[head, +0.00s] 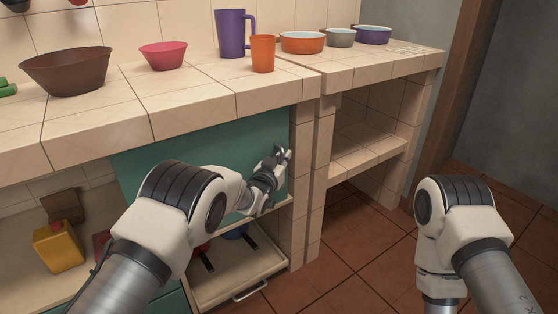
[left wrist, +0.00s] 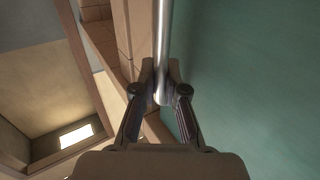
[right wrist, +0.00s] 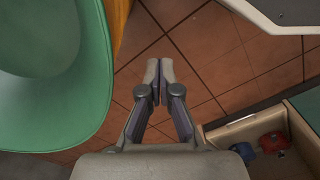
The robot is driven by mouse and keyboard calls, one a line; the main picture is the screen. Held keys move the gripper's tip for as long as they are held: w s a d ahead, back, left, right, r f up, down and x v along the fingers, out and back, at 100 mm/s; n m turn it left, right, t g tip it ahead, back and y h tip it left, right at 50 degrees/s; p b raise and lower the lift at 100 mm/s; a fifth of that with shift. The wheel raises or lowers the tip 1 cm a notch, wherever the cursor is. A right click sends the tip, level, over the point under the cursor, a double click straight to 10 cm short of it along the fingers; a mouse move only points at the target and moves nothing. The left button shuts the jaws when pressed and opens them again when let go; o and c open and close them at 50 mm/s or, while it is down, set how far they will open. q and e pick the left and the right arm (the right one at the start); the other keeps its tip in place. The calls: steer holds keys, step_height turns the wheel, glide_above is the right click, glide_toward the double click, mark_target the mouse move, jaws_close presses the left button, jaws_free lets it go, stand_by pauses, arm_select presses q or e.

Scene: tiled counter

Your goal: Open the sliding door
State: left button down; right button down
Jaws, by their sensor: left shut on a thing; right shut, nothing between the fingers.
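The sliding door (head: 145,165) is a teal panel under the tiled counter, in front of the right part of the lower cabinet. It fills the right side of the left wrist view (left wrist: 250,80). My left gripper (head: 282,157) is at the door's right end. In the left wrist view its fingers (left wrist: 161,85) are shut on the metal bar handle (left wrist: 163,35). My right gripper (right wrist: 158,75) is shut and empty above the floor tiles; the head view does not show its fingers.
The cabinet's left part is open, with a yellow canister (head: 57,247) inside. A pulled-out drawer (head: 240,270) below the door holds red and blue items. Bowls, a purple jug (head: 231,33) and an orange cup (head: 262,54) stand on the counter. A green rounded object (right wrist: 85,90) is beside my right gripper.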

arm_select(q)
steer(key=shift+s+f, duration=0.1)
steer(key=shift+f, duration=0.05)
steer(key=c, duration=1.5)
jaws_free()
steer(key=shift+d, duration=0.1)
steer(key=v, duration=1.2)
